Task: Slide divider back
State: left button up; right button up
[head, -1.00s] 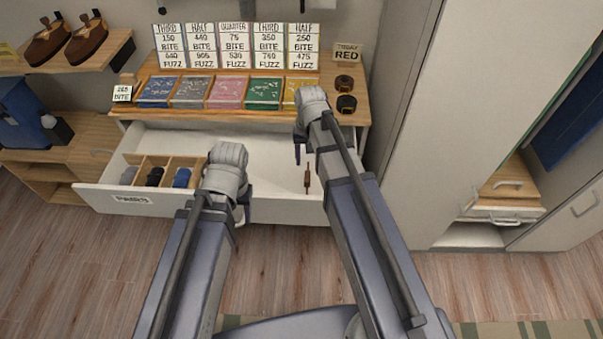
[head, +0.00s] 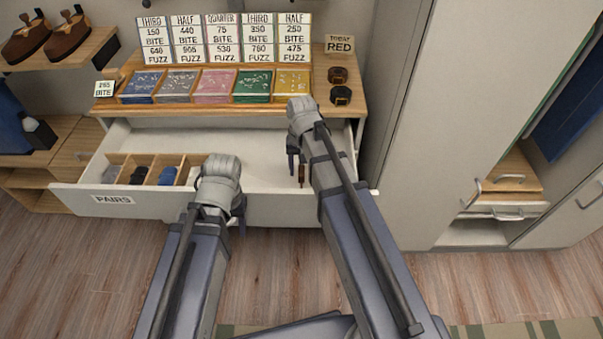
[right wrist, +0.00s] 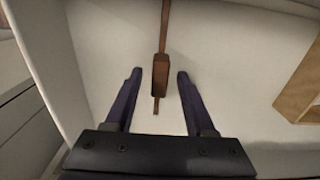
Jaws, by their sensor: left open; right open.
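A dark brown strip with a thicker block (right wrist: 160,75) is in the white drawer (head: 262,172); I cannot tell whether it is the divider. A light wooden insert (head: 185,158) with compartments sits at the drawer's left; its edge shows at the right of the right wrist view (right wrist: 297,95). My right gripper (head: 297,172) is open inside the drawer. In the right wrist view its fingers (right wrist: 160,72) stand either side of the block, with gaps on both sides. My left gripper (head: 241,222) is open and empty by the drawer front, its fingers partly hidden by its wrist.
The insert holds several small rolled items (head: 167,176). Above the drawer, a wooden top (head: 205,109) carries coloured trays and price cards. A tall pale cabinet (head: 415,140) stands close on the right. The drawer floor between insert and right gripper is bare.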

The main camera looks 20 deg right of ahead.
jog(key=shift+c, duration=0.3)
grip_shut()
dwell(1.1)
